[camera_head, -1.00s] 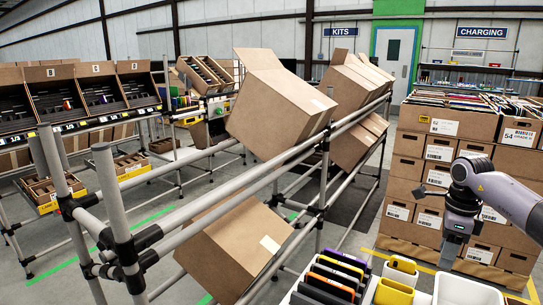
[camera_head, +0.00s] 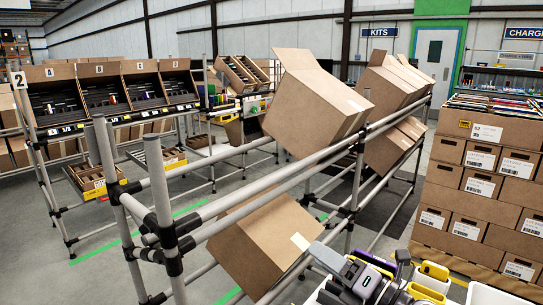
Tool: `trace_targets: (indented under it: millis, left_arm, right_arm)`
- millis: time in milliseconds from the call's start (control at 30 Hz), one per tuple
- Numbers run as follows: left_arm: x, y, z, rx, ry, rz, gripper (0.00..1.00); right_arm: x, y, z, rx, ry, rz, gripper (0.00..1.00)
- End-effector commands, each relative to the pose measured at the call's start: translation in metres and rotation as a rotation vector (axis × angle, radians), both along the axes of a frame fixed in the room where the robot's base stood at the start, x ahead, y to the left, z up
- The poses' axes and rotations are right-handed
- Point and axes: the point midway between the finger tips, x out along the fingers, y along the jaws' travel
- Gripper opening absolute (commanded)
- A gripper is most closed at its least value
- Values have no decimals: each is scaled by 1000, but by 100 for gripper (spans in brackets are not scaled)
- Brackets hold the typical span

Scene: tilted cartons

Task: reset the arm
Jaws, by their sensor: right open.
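My right gripper (camera_head: 368,272) shows low in the head view, right of centre. It is open, with nothing visible between its fingers. It is in front of the white bin of dark and coloured items and partly hides them. My left gripper is not in view. A tilted open carton (camera_head: 310,105) rests on the upper rail of the pipe rack. Another tilted carton (camera_head: 262,245) sits on the lower level, to the left of my right gripper in the picture.
The pipe rack's grey rail (camera_head: 270,180) crosses the middle. More tilted cartons (camera_head: 385,85) stand farther along it. Stacked boxes (camera_head: 470,215) stand at the right. A white bin (camera_head: 490,294) and a yellow bin (camera_head: 428,283) are at the bottom right. Shelves with open boxes (camera_head: 105,95) are at the left.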

Motion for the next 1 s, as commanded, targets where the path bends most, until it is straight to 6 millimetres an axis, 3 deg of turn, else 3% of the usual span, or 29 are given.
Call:
trace_targets:
  millis: [133, 233, 467, 700, 800, 1000]
  left_arm:
    - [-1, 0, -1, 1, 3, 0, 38]
    - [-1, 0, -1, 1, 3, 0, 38]
    - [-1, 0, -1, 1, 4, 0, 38]
    - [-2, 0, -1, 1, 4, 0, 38]
    - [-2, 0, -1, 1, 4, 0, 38]
    - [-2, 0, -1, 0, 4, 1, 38]
  right_arm:
    - [-11, -23, 1, 347, 185, -196, 50]
    - [-19, -47, -11, 559, 329, -339, 50]
    - [-65, -102, -71, 981, 712, -690, 50]
    - [-157, -132, -146, 1297, 1144, -1079, 50]
    - [-196, -135, -165, 1369, 1293, -1212, 50]
    - [-262, -132, -185, 1439, 1515, -1420, 50]
